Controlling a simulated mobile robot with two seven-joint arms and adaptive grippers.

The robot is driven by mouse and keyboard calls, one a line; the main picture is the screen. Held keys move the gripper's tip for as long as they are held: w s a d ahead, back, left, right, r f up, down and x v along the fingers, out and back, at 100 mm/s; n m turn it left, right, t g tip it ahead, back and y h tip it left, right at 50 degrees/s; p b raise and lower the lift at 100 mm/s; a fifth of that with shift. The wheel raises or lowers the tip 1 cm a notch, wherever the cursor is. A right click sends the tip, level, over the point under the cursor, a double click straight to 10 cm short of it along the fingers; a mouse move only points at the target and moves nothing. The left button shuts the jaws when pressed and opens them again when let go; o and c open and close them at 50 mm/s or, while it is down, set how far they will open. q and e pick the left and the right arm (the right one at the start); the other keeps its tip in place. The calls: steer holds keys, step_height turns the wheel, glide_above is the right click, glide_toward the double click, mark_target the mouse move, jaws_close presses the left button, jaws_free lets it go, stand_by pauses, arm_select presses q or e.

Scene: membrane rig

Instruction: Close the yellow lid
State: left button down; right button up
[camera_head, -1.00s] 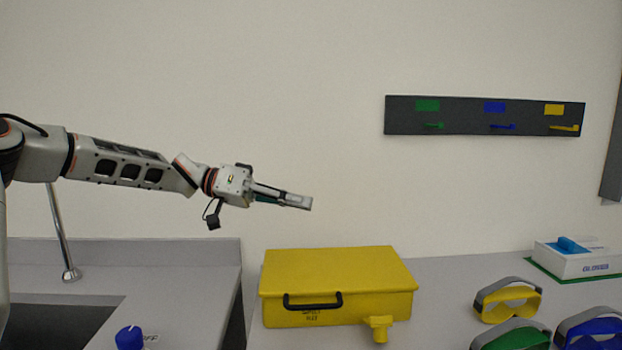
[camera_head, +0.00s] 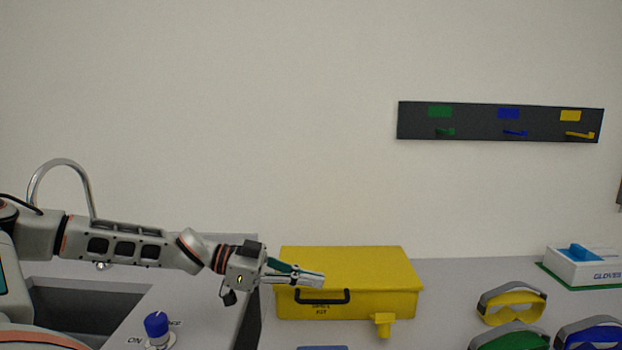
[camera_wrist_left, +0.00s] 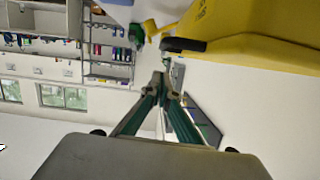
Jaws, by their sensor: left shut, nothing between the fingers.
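The yellow box (camera_head: 350,303) stands on the counter in the head view. Its yellow lid (camera_head: 350,267) lies flat on top and looks closed. In the left wrist view the shut fingertips (camera_wrist_left: 163,82) are just below the black handle (camera_wrist_left: 184,45), with the yellow box (camera_wrist_left: 245,30) beyond. My right gripper is not in view.
A sink with a tap (camera_head: 62,170) and a blue knob (camera_head: 157,325) are at the left. Goggles (camera_head: 511,303) in several colours and a glove box (camera_head: 582,264) stand at the right. A dark hook rack (camera_head: 500,121) hangs on the wall.

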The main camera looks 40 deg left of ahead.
arm_select(q)
steer(key=f, duration=0.3)
steer(key=shift+s+d+f, duration=0.15)
steer(key=shift+s+d, duration=0.05)
steer(key=shift+s, duration=0.05)
steer(key=shift+s+f, duration=0.1)
steer(key=shift+f, duration=0.15)
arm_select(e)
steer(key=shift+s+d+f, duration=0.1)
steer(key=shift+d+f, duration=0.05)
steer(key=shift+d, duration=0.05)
arm_select(q)
steer(key=shift+f, duration=0.15)
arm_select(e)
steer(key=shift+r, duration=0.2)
arm_select(q)
step_height(320, 180, up, 6)
steer(key=p, duration=0.6)
glide_above(311, 302)
steer(key=s, duration=0.1)
steer(key=f+v, duration=0.1)
steer(key=v, duration=0.8)
steer(key=shift+s+p, duration=0.2)
steer(key=shift+p, duration=0.2)
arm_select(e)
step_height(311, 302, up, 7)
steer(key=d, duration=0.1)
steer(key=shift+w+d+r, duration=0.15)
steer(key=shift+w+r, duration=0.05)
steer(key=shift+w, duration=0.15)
